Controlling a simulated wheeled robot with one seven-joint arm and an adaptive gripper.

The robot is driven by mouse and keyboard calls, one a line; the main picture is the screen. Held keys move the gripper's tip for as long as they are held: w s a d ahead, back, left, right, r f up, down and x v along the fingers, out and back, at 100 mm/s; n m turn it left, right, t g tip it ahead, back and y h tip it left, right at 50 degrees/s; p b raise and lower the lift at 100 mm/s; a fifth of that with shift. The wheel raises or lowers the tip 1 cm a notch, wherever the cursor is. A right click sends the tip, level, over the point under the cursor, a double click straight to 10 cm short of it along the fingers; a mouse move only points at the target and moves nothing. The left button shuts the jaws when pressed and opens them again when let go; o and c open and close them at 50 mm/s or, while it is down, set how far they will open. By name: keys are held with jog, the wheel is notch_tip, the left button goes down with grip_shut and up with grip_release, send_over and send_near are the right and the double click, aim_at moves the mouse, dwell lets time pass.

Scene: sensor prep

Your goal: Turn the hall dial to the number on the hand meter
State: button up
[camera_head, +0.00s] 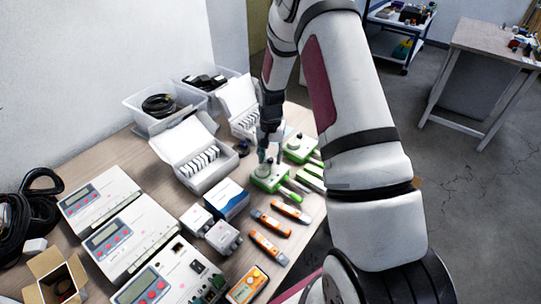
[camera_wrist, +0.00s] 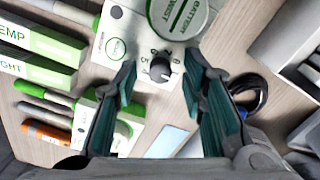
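My gripper (camera_wrist: 160,62) is open in the wrist view, with one dark-green padded finger on each side of a small black dial knob (camera_wrist: 159,69). A gap shows between the knob and each finger. The knob sits on a white unit (camera_wrist: 120,22) with printed numbers around it and a round green-and-white top lettered "BATTERY". I cannot tell its exact setting. In the head view my gripper (camera_head: 268,150) points down over a green-and-white unit (camera_head: 264,182). An orange hand meter (camera_head: 247,286) with a small screen lies at the front; its number is too small to read.
Another green-and-white unit (camera_head: 299,147) stands close by on the right. White boxes of cards (camera_head: 203,181), a blue-and-white box (camera_head: 228,197) and orange-and-grey sticks (camera_head: 270,224) crowd the table. Several white consoles (camera_head: 133,234) line the left. Labelled green-and-white boxes (camera_wrist: 42,38) lie near the gripper.

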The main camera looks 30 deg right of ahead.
grip_shut()
jog(key=shift+m, duration=0.3)
jog(key=m+b, duration=0.1)
jog(key=m, duration=0.2)
jog(key=shift+b, duration=0.35)
jog(key=m+b, duration=0.1)
jog(key=m, duration=0.3)
jog(key=shift+m, duration=0.4)
jog(key=m+b, duration=0.1)
jog(key=m, duration=0.3)
jog(key=shift+m, duration=0.3)
jog(key=m, duration=0.4)
jog(key=shift+m, duration=0.4)
